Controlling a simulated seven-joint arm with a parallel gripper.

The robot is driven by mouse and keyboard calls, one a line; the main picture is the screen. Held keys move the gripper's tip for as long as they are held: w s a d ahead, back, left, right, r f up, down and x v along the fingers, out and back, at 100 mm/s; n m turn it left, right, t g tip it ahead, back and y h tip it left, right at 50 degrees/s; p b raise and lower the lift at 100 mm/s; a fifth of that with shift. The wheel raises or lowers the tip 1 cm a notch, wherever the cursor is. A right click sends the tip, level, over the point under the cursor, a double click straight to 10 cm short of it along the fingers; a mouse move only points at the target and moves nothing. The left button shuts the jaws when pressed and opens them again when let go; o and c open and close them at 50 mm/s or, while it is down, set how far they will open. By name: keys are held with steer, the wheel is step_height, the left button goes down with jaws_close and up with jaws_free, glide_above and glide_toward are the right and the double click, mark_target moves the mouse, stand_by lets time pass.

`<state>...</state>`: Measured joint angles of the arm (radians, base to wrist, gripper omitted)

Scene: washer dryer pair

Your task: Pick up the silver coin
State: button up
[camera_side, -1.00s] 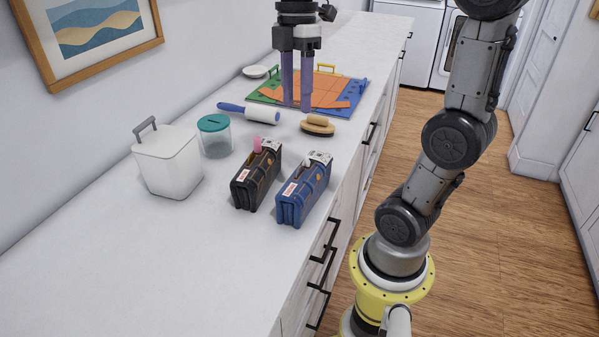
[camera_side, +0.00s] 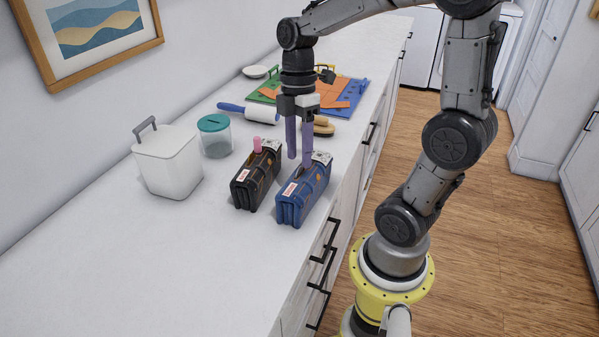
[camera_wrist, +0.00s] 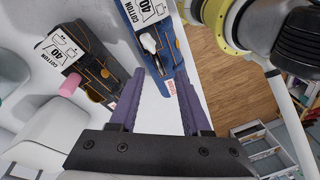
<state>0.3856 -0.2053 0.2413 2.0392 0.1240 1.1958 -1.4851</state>
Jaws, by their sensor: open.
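I cannot make out a silver coin for certain in either view. My gripper (camera_side: 300,160) is open and empty, pointing down by the far end of the blue case. In the wrist view its purple fingers (camera_wrist: 160,74) point toward the blue case.
A white lidded bin (camera_side: 168,163) and a teal-lidded jar (camera_side: 215,137) stand to the left. A lint roller (camera_side: 258,113), a brush (camera_side: 322,127) and a coloured board (camera_side: 345,98) lie farther back. The near counter (camera_side: 150,270) is clear.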

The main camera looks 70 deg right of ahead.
mark_target(299, 173)
steer(key=shift+s+a+f, duration=0.1)
steer(key=shift+a+f, duration=0.05)
steer(key=shift+f, duration=1.1)
jaws_close()
